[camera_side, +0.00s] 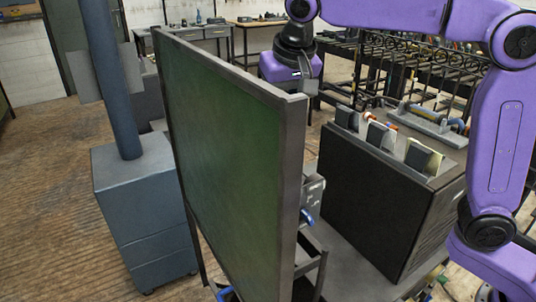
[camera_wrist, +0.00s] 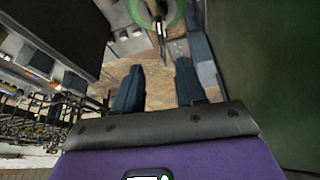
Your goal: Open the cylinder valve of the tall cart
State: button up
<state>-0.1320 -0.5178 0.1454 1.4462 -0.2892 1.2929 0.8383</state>
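My gripper (camera_wrist: 158,88) shows two dark blue-grey fingers set apart in the wrist view, with nothing between them. In the side view my gripper's wrist (camera_side: 288,68) is beyond the top right of a green welding screen, which hides what lies below it. A green ring-shaped thing (camera_wrist: 176,14) with a dark rod in its middle shows at the top of the wrist view, beyond the fingertips. I cannot tell whether it is the cylinder or its valve. No tall cart can be clearly made out; the screen covers much of that area in the side view.
The green screen (camera_side: 225,150) stands close beside my gripper and fills the right of the wrist view. A dark box-shaped machine (camera_side: 370,195) stands right of it. A blue-grey cabinet (camera_side: 145,215) with a column is at left. A rack (camera_side: 400,65) stands behind.

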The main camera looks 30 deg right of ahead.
jog(key=shift+m, duration=0.4)
jog(key=x, duration=1.7)
jog(key=shift+w, duration=0.25)
grip_shut()
